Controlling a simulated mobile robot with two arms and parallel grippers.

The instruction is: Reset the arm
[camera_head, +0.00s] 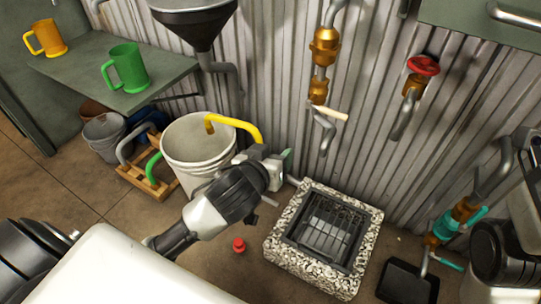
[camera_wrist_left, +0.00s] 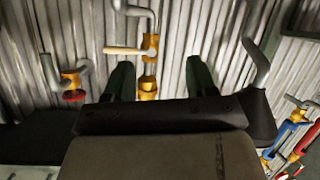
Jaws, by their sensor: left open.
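My left arm reaches from the lower left in the head view. Its gripper (camera_head: 284,172) is above the floor, between the white bucket (camera_head: 195,150) and the stone-rimmed drain (camera_head: 285,236). In the left wrist view the two dark green fingers (camera_wrist_left: 160,80) stand wide apart, with nothing held between them. Beyond them is the corrugated wall with a brass valve (camera_wrist_left: 150,46) that has a pale lever. The valve also shows in the head view (camera_head: 318,90), above and to the right of the gripper. My right gripper does not show.
A yellow hooked handle (camera_head: 238,125) is at the bucket's rim, close to the gripper. A grey funnel (camera_head: 193,22) hangs above. A small red object (camera_head: 239,245) lies on the floor. A red-wheeled valve (camera_head: 423,65) and a teal-handled pipe (camera_head: 455,222) are on the right.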

